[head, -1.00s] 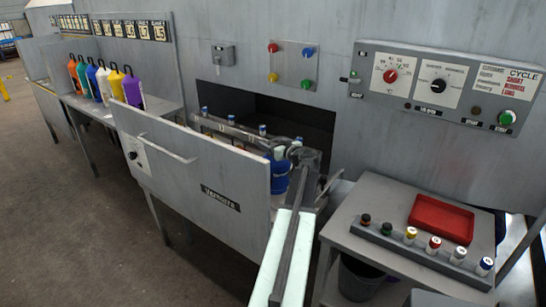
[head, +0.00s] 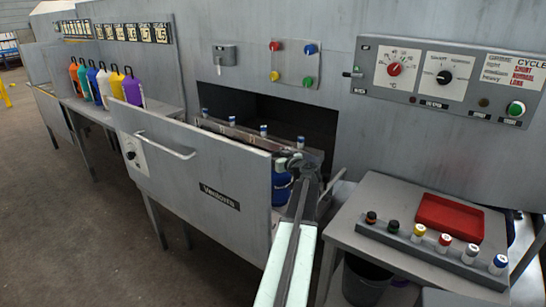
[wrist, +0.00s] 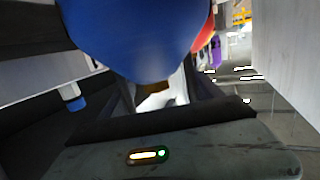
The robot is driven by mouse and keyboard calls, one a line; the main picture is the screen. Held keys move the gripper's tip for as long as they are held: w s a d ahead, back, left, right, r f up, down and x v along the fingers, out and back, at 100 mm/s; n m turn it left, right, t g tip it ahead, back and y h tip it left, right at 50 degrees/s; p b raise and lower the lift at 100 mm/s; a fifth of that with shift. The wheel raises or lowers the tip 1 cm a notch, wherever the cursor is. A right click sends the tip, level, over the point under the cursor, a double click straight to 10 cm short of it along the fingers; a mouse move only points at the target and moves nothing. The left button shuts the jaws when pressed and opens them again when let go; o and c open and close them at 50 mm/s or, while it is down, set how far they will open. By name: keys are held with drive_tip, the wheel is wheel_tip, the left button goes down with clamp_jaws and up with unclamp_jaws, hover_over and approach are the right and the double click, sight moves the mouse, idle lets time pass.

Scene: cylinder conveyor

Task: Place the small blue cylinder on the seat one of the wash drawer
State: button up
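The wash drawer (head: 190,165) is pulled open. A rail (head: 245,137) inside it carries several small white cylinders with blue caps (head: 263,131); I cannot read which seat is one. My gripper (head: 296,163) is over the right end of the drawer. Just below it is a larger blue object (head: 281,192), partly hidden by my arm. In the wrist view, a big blue rounded surface (wrist: 135,35) fills the top centre, close to the camera. The fingers are not clear, so I cannot tell whether it is held. A blue-capped cylinder (wrist: 77,103) shows at left there.
A side table at right holds a red tray (head: 450,217) and a grey rack (head: 430,249) of small cylinders with different caps, one blue (head: 499,264). A dark bin (head: 362,282) stands below. Coloured bottles (head: 103,85) line the left shelf. A control panel (head: 440,80) is above.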

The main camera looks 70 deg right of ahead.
drive_tip(key=o, duration=0.4)
drive_tip(key=shift+c, duration=0.2)
drive_tip(key=shift+r, duration=0.15)
drive_tip(key=p+v, duration=0.1)
drive_tip(key=v, duration=0.6)
drive_tip(key=shift+s+a, duration=0.2)
drive_tip(key=shift+s, duration=0.05)
